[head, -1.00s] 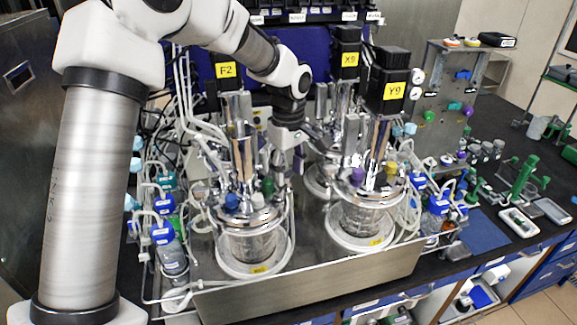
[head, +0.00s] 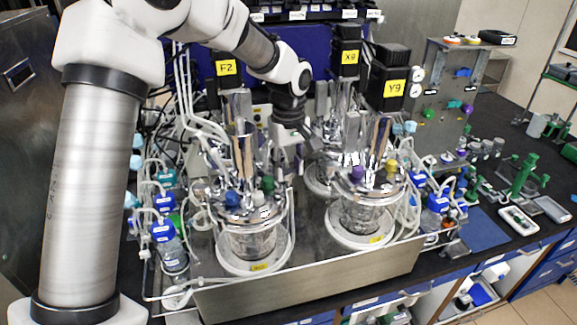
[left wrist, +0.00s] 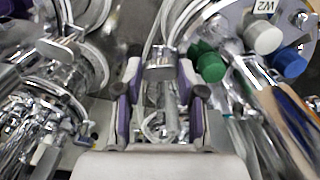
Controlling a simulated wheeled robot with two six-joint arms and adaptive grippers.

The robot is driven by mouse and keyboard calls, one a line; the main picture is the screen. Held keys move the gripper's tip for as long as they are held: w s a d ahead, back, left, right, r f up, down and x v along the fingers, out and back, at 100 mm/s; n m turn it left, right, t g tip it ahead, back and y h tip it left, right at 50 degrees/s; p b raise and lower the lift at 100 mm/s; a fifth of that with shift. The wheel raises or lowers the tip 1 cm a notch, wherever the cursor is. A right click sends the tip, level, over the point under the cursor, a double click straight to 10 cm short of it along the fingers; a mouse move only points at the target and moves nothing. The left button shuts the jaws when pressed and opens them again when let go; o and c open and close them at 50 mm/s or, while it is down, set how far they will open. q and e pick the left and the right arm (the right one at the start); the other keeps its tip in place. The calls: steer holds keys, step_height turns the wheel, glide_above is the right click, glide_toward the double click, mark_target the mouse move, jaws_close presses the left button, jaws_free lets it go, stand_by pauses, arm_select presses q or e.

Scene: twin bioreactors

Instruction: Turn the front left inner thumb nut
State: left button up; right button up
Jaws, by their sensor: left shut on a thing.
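The front left vessel (head: 250,240) has blue, grey and green caps on its metal lid. My left gripper (head: 309,145) is between this vessel and the one to its right, close to the lid's inner side. In the left wrist view, its purple-sided fingers (left wrist: 160,85) are closed about a small shiny metal piece (left wrist: 160,67), taken as the front left inner thumb nut. In the head view the nut is hidden by the gripper and metalwork. The vessel's green cap (left wrist: 210,66) and blue cap (left wrist: 289,64) are beside the fingers. My right gripper is not in view.
The front right vessel (head: 360,215), with purple and yellow caps, stands close by on the same metal tray (head: 310,285). Tubes and blue-capped bottles (head: 163,230) crowd the sides. Green tools (head: 525,180) are on the black bench to the right.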

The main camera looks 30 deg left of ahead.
mark_target(288, 171)
arm_select(q)
steer(key=shift+m, duration=1.3)
steer(key=o, duration=0.9)
steer(key=shift+c, duration=0.2)
step_height(288, 171, up, 12)
steer(key=shift+w, duration=0.1)
